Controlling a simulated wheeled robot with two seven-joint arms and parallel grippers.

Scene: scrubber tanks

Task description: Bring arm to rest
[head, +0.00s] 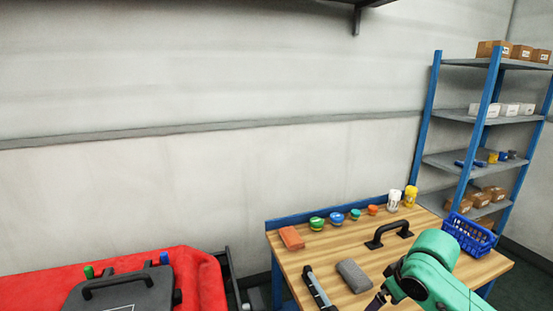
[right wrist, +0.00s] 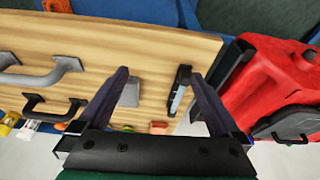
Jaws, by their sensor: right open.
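My right arm (head: 438,275) is green and reaches in from the lower right over the wooden workbench (head: 430,232). Its dark gripper (head: 379,300) shows only partly at the bottom edge of the head view. In the right wrist view the right gripper (right wrist: 159,78) has its two dark fingers spread wide, with nothing held between them. Beyond the fingers lie a grey block (right wrist: 130,93) and a black tool with a pale strip (right wrist: 179,90) on the bench. My left arm and gripper are not in view.
The bench carries a grey block (head: 354,275), black tool (head: 318,288), orange-red block (head: 292,238), black handle (head: 388,235), several jars (head: 336,218) and a blue basket (head: 468,233). A red machine (head: 205,280) stands left. A blue-post shelf (head: 480,117) stands right.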

